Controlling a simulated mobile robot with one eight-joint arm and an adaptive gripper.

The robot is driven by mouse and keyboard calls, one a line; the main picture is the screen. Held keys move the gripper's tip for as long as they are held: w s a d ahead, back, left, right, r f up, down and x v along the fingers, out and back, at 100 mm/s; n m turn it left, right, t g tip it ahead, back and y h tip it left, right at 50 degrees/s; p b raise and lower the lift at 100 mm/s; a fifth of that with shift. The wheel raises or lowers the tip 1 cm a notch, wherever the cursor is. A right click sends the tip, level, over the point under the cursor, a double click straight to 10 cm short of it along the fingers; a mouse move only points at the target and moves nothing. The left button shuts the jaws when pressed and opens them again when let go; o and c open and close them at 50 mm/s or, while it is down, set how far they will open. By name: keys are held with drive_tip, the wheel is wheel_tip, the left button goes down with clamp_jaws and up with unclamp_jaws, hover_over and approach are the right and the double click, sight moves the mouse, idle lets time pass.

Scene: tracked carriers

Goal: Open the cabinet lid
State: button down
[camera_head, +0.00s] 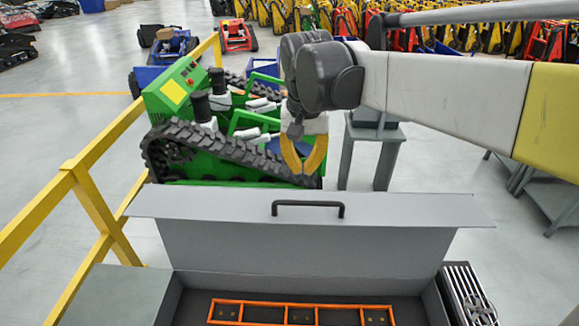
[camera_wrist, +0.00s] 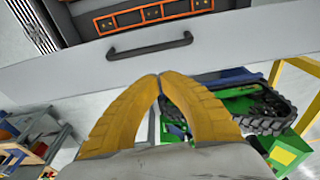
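The cabinet lid (camera_head: 290,245) is grey and stands raised, its broad face upright behind the open cabinet (camera_head: 165,300). A black bar handle (camera_head: 307,204) sits on the strip along the lid's top edge. In the wrist view the handle (camera_wrist: 150,46) lies just beyond my fingertips. My gripper (camera_head: 302,174) has yellow curved fingers and hangs on the far side of the lid, near the handle in the picture. In the wrist view my gripper's (camera_wrist: 159,76) fingertips meet with nothing between them. The fingers appear apart from the handle.
An orange compartment frame (camera_head: 300,308) lies inside the cabinet. A green tracked carrier (camera_head: 225,155) stands behind the lid. A yellow railing (camera_head: 95,200) runs along the left. A slotted grey box (camera_head: 468,292) is at the cabinet's right. A grey stand (camera_head: 372,150) stands behind my gripper.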

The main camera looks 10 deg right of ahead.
sight(300, 202)
drive_tip(key=f, duration=0.6)
drive_tip(key=w+f+p, duration=0.1)
drive_tip(key=f, duration=0.3)
drive_tip(key=shift+a, duration=0.1)
drive_tip(key=s, duration=0.1)
drive_tip(key=s+p, duration=0.1)
drive_tip(key=s+r, duration=0.1)
drive_tip(key=shift+s+a, duration=0.1)
drive_tip(key=shift+a, duration=0.2)
drive_tip(key=shift+s, duration=0.2)
drive_tip(key=s+a+f+t, duration=0.2)
drive_tip(key=s+f+t, duration=0.1)
drive_tip(key=s, duration=0.8)
drive_tip(key=shift+b, duration=0.45)
drive_tip(key=shift+w+a, duration=0.1)
